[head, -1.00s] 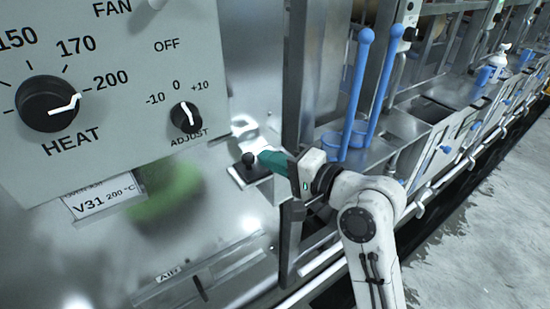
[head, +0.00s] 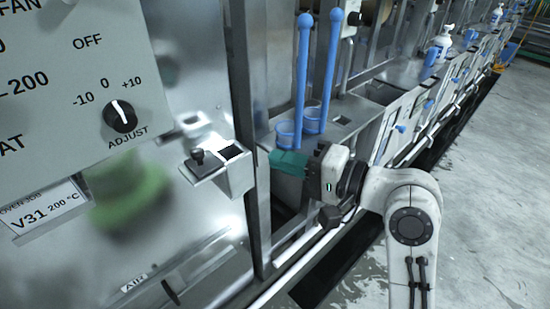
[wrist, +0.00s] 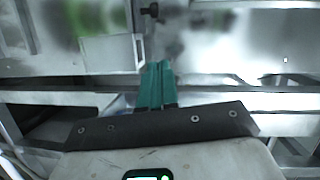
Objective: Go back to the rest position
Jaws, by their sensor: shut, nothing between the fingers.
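My gripper (head: 273,160) has teal fingers and is shut and empty. In the head view it is in front of the machine's metal post, just right of a bracket with a black knob (head: 198,158), and apart from that knob. In the wrist view the teal fingers (wrist: 158,68) lie together and point at the machine front, with the small black knob (wrist: 150,11) beyond them. My white arm reaches in from the lower right.
A control panel (head: 65,65) with an ADJUST dial (head: 121,116) is at the left, above a V31 200 °C label (head: 43,205). Two long blue-handled tools (head: 302,75) stand in blue cups (head: 288,134) behind my gripper. The grey floor (head: 475,190) at the right is open.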

